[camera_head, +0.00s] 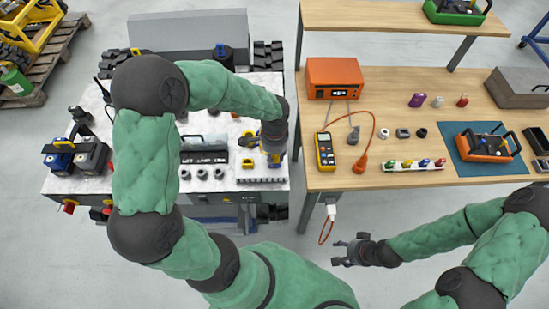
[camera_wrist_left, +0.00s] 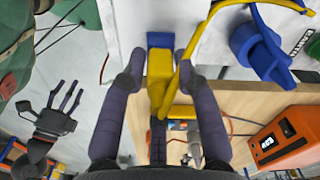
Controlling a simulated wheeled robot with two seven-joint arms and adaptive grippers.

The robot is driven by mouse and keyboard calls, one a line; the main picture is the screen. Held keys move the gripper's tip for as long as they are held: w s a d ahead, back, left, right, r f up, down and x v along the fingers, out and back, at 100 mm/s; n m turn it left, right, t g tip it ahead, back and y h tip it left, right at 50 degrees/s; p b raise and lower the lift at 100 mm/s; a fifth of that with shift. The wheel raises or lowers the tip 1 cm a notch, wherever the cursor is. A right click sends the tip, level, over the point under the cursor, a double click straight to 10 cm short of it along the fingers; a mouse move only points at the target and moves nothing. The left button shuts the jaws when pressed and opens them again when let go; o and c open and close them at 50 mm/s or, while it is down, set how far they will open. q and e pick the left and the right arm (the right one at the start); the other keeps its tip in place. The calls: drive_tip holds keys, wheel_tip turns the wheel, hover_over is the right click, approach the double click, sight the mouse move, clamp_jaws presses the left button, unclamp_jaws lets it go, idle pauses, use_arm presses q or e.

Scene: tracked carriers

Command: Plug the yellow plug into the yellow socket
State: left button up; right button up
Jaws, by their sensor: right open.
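My left gripper (camera_head: 272,145) is over the right side of the speckled grey-white carrier top. In the left wrist view its fingers (camera_wrist_left: 160,68) stand on either side of the yellow plug (camera_wrist_left: 158,72) and appear to grip it. A yellow cable (camera_wrist_left: 187,50) runs up from the plug. A blue block (camera_wrist_left: 160,39) shows directly beyond the plug; I cannot tell whether they touch. I cannot make out the yellow socket for certain. My right gripper (camera_head: 350,250) is open and empty, over the floor in front of the wooden table; it also shows in the left wrist view (camera_wrist_left: 58,105).
The carrier top (camera_head: 225,150) holds several small round parts and dark boxes. The wooden table (camera_head: 345,172) on the right holds an orange box (camera_head: 333,77), a yellow multimeter (camera_head: 325,151) and a strip with coloured parts (camera_head: 412,165). A blue ringed part (camera_wrist_left: 258,48) lies near the plug.

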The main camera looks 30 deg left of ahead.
use_arm(q)
clamp_jaws()
drive_tip(key=shift+r, duration=0.15)
drive_tip(key=shift+r+p, duration=1.1)
drive_tip(key=shift+r, duration=0.15)
